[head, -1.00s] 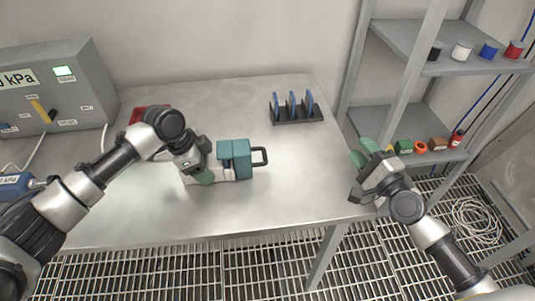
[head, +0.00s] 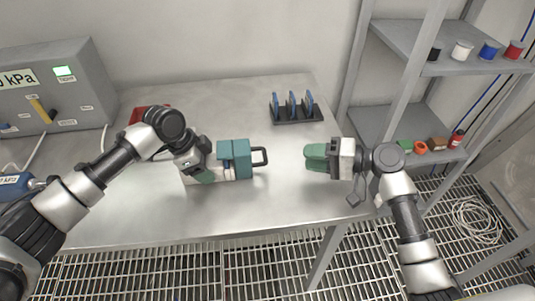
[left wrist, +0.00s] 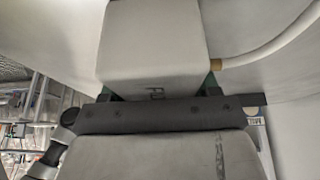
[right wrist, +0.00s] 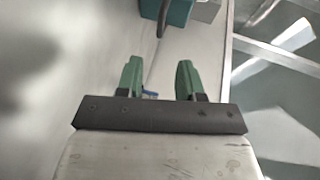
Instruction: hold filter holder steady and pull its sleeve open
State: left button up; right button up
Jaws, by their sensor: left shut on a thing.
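The filter holder has a pale body (head: 194,178) and a teal sleeve (head: 236,158) with a dark loop handle (head: 260,156) on its right end. It lies on the table. My left gripper (head: 205,177) is shut on the pale body, which fills the left wrist view (left wrist: 152,50). My right gripper (head: 316,157) is over the table, to the right of the handle and apart from it, pointing left. In the right wrist view its green fingers (right wrist: 159,78) are spread and empty, with the teal sleeve (right wrist: 178,10) and handle (right wrist: 162,22) beyond them.
A black rack with blue discs (head: 296,112) stands at the table's back right. A grey gauge box (head: 50,90) and a red item (head: 150,112) are at the left. A shelf unit (head: 400,120) stands right of the table. The tabletop between handle and right gripper is clear.

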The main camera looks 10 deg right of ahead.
aim_at(244, 158)
jog(key=x, duration=1.1)
jog(key=shift+w+a, duration=0.15)
jog(key=shift+a, duration=0.1)
grip_shut()
